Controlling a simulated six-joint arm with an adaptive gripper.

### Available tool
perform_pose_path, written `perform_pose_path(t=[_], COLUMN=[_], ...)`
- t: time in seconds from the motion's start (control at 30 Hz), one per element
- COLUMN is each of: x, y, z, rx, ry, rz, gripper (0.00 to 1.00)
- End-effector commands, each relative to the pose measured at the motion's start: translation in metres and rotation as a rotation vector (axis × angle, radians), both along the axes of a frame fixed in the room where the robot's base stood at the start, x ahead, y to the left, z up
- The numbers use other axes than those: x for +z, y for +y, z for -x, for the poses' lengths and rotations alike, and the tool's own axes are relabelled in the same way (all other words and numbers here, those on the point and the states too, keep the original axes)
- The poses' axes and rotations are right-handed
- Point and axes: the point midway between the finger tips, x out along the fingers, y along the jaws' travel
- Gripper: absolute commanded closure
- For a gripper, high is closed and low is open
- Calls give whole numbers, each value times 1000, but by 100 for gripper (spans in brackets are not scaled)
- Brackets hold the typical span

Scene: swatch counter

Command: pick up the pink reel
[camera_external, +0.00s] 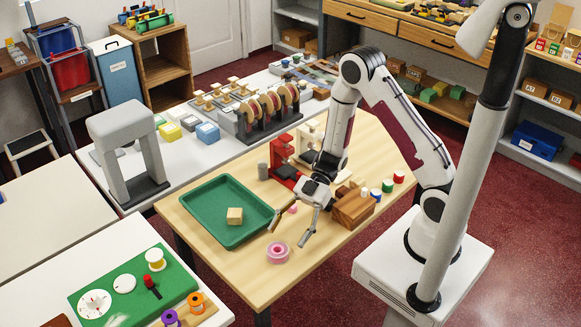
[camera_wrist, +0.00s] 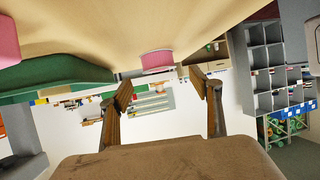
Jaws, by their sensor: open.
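The pink reel (camera_external: 278,252) lies flat on the wooden table, near its front edge; its centre hole shows. My gripper (camera_external: 289,237) is open and empty, its two fingers spread, with the reel close by at the picture's lower left of it. A smaller pink thing (camera_external: 292,208) shows behind my fingers, partly hidden. In the wrist view my gripper (camera_wrist: 163,95) is open with nothing between the fingers. That view shows one pink thing (camera_wrist: 157,60) beyond the fingers and another pink thing (camera_wrist: 8,42) cut off at the left edge; I cannot tell which is the reel.
A green tray (camera_external: 204,233) with a wooden block (camera_external: 235,215) in it lies left of my gripper. A red device (camera_external: 282,152) stands behind. The table is clear to the right of the reel.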

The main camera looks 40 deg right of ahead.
Motion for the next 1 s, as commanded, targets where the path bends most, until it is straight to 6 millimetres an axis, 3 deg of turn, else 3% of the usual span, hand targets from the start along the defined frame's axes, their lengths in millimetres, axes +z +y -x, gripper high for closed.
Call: perform_pose_path(t=[0.67,1.0], x=[-8,-24], y=[14,41], z=[3,8], rx=[0,3], ry=[1,1], rz=[1,1], gripper=[37,37])
